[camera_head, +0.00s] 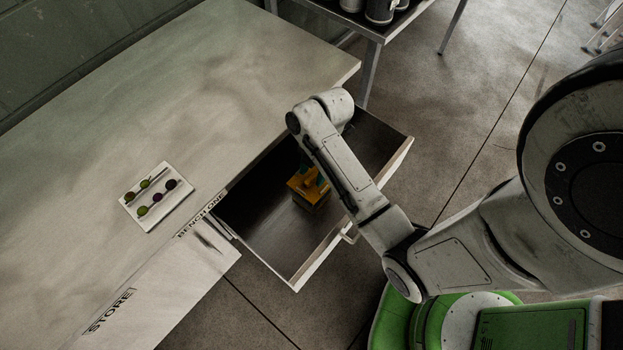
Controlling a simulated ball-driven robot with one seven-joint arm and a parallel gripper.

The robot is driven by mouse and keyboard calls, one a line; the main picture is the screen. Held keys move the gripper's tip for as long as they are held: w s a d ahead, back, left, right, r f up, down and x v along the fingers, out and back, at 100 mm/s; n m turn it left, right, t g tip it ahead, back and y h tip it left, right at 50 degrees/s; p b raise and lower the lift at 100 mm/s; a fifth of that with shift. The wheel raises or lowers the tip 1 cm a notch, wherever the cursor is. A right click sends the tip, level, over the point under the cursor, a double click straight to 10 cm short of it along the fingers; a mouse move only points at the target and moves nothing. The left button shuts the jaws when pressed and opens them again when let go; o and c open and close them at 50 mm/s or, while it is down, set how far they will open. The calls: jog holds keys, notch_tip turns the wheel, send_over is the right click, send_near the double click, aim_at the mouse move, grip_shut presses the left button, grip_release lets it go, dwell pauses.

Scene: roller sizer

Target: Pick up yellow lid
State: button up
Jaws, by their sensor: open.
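The yellow lid (297,184) lies inside the open drawer, on top of a small brown box (311,204). My arm reaches over the drawer from the right and hides part of its inside. My gripper (313,178), with teal parts showing, is open and down at the lid. The arm partly covers it, and I cannot tell whether its fingers touch the lid.
A white tray (170,211) with several small round fruits lies on the bench top (190,90). A metal table (372,30) stands behind.

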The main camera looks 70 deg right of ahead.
jog(key=shift+a+f, duration=0.1)
jog(key=shift+f, duration=0.45)
grip_shut()
